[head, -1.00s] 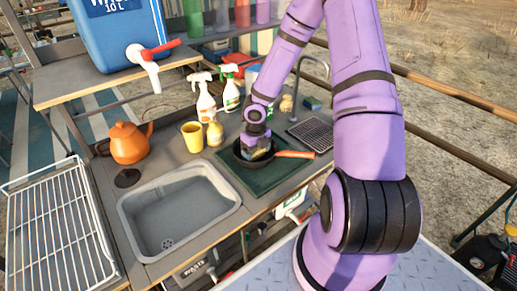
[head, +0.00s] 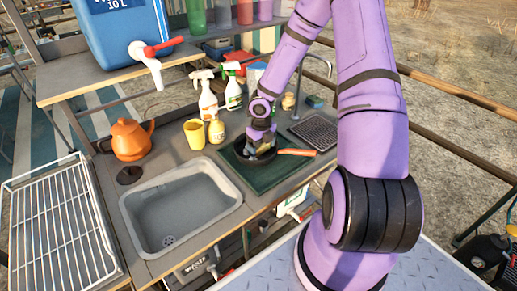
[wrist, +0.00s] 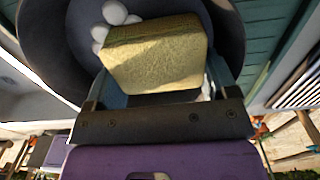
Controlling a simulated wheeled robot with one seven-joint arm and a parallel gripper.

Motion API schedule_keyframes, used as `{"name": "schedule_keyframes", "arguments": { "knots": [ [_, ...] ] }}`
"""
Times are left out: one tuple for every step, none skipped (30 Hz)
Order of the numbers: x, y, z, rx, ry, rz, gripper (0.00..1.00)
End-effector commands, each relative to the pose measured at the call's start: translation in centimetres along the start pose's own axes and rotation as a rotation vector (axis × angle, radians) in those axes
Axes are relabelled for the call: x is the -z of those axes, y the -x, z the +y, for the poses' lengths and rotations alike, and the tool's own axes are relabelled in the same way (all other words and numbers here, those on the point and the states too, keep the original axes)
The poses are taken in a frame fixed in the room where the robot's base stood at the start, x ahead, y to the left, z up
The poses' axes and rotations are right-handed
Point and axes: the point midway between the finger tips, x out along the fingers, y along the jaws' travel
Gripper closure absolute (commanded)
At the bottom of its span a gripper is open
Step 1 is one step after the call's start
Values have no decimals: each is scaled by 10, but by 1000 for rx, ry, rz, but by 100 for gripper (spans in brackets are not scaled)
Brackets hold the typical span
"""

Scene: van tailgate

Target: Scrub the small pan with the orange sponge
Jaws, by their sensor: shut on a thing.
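The small pan (head: 243,158) is dark with an orange handle (head: 297,152) pointing right. It sits on a dark green mat (head: 268,179) right of the sink. My gripper (head: 262,144) points down into the pan. In the wrist view my gripper (wrist: 156,72) is shut on a sponge (wrist: 155,58), which looks yellow with a darker top edge rather than clearly orange. The sponge is over the pan's inside (wrist: 55,40); its contact with the bottom is hidden. Several white round blobs (wrist: 115,12) lie in the pan beside the sponge.
The empty sink (head: 180,207) is left of the mat. Spray bottles (head: 208,100), a yellow cup (head: 194,134) and a small yellow bottle (head: 216,131) stand behind. A drain rack (head: 315,131) and faucet (head: 328,68) are at right. An orange kettle (head: 131,140) stands left.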

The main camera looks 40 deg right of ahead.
Motion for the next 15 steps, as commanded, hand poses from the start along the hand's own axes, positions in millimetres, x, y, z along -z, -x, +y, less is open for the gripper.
{"name": "schedule_keyframes", "arguments": {
  "knots": [
    [0, 0, -1, 0, -1, 0, 40],
    [0, 0, -1, 0, -1, 0, 40],
    [0, 0, -1, 0, -1, 0, 40],
    [0, 0, -1, 0, 0, 0, 40],
    [0, 0, -1, 0, 0, 0, 40],
    [0, 0, -1, 0, 0, 0, 40],
    [0, 0, -1, 0, 0, 0, 40],
    [0, 0, -1, 0, 0, 0, 40],
    [0, 1, -1, 1, 0, -1, 40],
    [0, 2, -1, 1, 0, -1, 40],
    [-1, 4, -1, 1, -1, -1, 40],
    [-1, 6, -1, 1, -1, -2, 40],
    [-1, 9, -1, 1, 0, -2, 40],
    [-1, 11, -1, 1, 0, -3, 40],
    [-1, 15, -1, 0, -1, -2, 40]
  ]
}}
